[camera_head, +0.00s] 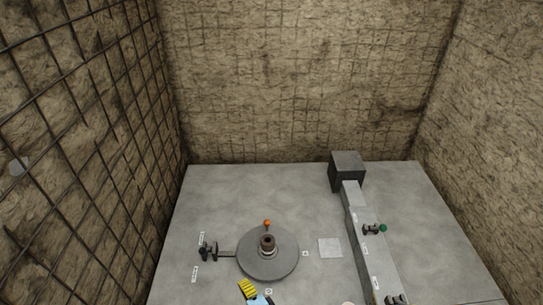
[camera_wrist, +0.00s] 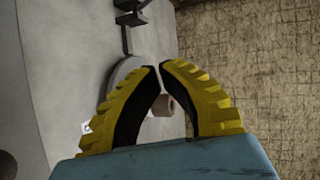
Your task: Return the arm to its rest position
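My gripper (camera_head: 246,284) has ribbed yellow fingers on a light blue body. In the head view it is at the bottom edge, in front of the round grey disc (camera_head: 268,266). In the wrist view the fingertips of my gripper (camera_wrist: 158,66) come together almost touching, with nothing held between them. Behind the fingers a brown cup-like piece (camera_wrist: 162,106) and part of the grey disc (camera_wrist: 122,72) show. Most of my arm is outside the head view.
A brown cup-like piece (camera_head: 267,243) stands on the disc. An orange knob (camera_head: 267,223) is behind it and a black fitting (camera_head: 208,251) to the left. A channel (camera_head: 366,250) with a dark block (camera_head: 347,171) runs at right. The back floor is clear; rough walls enclose it.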

